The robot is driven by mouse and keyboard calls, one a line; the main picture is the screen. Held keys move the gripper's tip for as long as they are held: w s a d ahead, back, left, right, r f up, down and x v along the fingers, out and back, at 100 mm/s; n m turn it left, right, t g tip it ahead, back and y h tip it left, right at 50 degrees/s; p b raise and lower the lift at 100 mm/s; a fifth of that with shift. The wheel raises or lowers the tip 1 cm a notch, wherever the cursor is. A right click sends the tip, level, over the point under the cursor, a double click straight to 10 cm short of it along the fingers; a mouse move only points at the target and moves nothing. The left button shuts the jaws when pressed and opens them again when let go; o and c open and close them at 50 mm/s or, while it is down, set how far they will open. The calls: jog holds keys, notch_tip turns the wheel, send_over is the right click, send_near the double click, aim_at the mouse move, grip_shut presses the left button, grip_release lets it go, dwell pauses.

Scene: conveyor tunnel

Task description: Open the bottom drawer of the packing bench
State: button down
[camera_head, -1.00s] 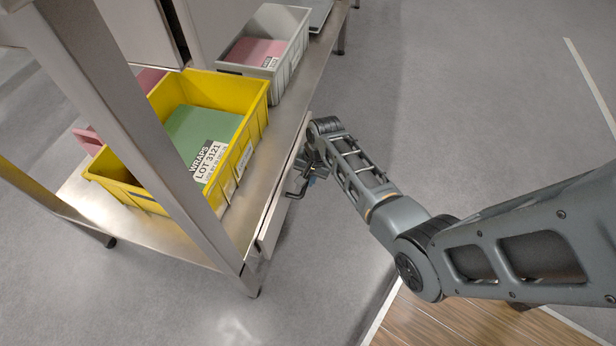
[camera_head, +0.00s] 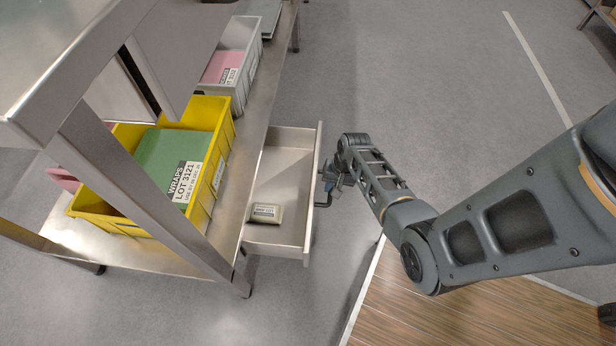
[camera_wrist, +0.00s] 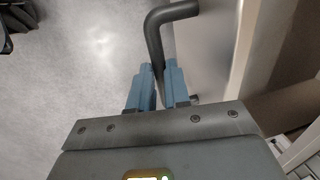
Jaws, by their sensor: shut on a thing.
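The bottom drawer (camera_head: 283,230) of the packing bench (camera_head: 258,115) is pulled out from under the lower shelf. Its inside shows, with a small pale labelled packet (camera_head: 265,213) near its front end. My gripper (camera_head: 329,187) is at the drawer's outer face, shut on the dark bar handle (camera_head: 322,204). In the wrist view, the blue fingers of my gripper (camera_wrist: 160,85) close around the bent dark handle (camera_wrist: 155,35), beside the drawer front (camera_wrist: 205,50).
A yellow bin (camera_head: 212,170) labelled WRAPS and a grey bin (camera_head: 242,70) stand on the lower shelf (camera_head: 225,235). A steel leg (camera_head: 150,180) rises at the near corner. The grey floor (camera_head: 420,70) right of the bench is clear.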

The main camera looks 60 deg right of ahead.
jog(key=s+d+p, duration=0.1)
jog(key=s+d, duration=0.2)
jog(key=s, duration=0.6)
jog(key=shift+d, duration=0.1)
jog(key=c, duration=1.1)
grip_release()
notch_tip(320, 180, up, 8)
jog(key=s+p, duration=0.1)
jog(key=p, duration=0.3)
jog(key=shift+s+d+f, duration=0.15)
jog(key=shift+d+f, duration=0.05)
jog(key=shift+d, duration=0.05)
